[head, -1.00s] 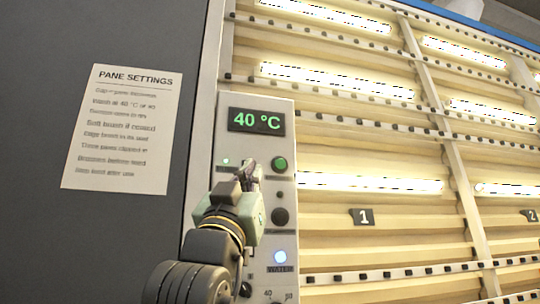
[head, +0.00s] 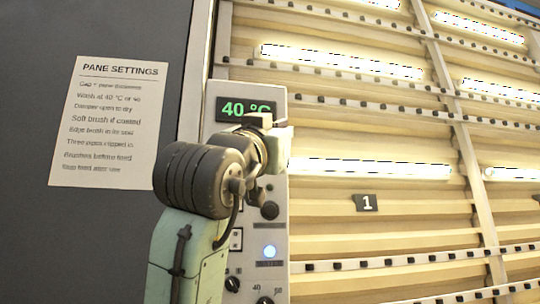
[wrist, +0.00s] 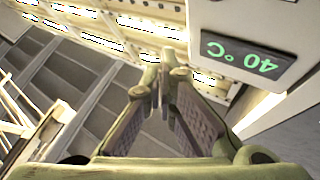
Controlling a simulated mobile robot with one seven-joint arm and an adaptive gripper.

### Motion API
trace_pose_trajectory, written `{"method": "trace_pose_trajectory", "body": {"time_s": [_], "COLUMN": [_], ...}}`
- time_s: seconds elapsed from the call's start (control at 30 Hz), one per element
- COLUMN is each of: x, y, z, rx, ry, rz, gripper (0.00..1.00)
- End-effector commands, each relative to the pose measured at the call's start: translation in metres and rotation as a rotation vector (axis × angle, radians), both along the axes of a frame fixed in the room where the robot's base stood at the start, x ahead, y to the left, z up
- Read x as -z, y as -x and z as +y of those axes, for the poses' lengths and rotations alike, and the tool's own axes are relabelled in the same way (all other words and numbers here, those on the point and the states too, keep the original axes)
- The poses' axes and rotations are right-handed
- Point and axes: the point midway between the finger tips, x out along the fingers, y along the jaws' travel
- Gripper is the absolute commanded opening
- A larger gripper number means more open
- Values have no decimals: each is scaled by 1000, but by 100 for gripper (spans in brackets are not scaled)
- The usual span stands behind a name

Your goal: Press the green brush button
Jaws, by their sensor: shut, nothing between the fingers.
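The pale control panel (head: 281,228) stands at the left edge of the washer. Its display (head: 234,108) reads 40 °C in green, and my gripper (head: 266,122) partly covers it. The green button is hidden behind my arm and gripper in the head view. My gripper is shut and empty in front of the upper panel; whether it touches cannot be told. In the wrist view the closed fingers (wrist: 163,82) point past the panel's edge, with the upside-down display (wrist: 246,55) to their right. No button shows in the wrist view.
The washer's slatted face (head: 400,215) with bright lamps fills the right. A PANE SETTINGS sheet (head: 110,122) is on the dark wall at left.

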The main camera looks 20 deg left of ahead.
Motion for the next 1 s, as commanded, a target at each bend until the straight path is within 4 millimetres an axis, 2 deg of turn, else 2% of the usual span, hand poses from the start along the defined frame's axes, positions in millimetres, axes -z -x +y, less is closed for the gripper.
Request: {"method": "trace_pose_trajectory", "body": {"time_s": [0.17,0.7,1.0], "x": [-1,0,0], "y": [-8,-64,-73], "z": [5,43,49], "rx": [1,1,0], "ry": [2,2,0], "rz": [1,0,-2], "gripper": [0,0,0]}}
